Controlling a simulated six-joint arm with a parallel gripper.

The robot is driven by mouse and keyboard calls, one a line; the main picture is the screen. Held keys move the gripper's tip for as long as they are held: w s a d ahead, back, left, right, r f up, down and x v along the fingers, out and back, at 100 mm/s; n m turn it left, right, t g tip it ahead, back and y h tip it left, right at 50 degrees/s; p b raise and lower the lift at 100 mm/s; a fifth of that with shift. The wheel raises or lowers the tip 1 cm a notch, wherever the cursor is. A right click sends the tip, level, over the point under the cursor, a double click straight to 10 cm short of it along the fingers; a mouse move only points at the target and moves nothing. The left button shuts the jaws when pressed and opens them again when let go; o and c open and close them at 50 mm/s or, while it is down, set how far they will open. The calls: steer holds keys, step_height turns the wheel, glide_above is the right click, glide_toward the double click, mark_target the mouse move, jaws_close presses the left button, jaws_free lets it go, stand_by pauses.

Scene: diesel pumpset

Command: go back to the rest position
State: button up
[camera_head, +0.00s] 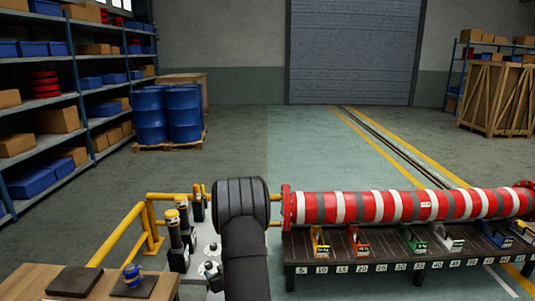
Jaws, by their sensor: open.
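My dark arm rises from the bottom middle of the camera_head view, with a thick ribbed black section at its top. My gripper is not visible in this view, so its fingers and anything near them cannot be seen. To the right of my arm, a red, white and grey banded pipe (400,206) lies level above a dark rack (400,270) with a row of number labels.
Several coloured clamp-like items, including a green one (413,239), sit along the rack. Yellow railings (121,235) and a wooden table (25,283) with a small blue object (131,275) stand at left. Blue drums (150,115) stand behind. The floor beyond is clear.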

steer(key=v, duration=0.6)
steer(key=shift+s+d+r, duration=0.2)
steer(key=shift+s, duration=0.1)
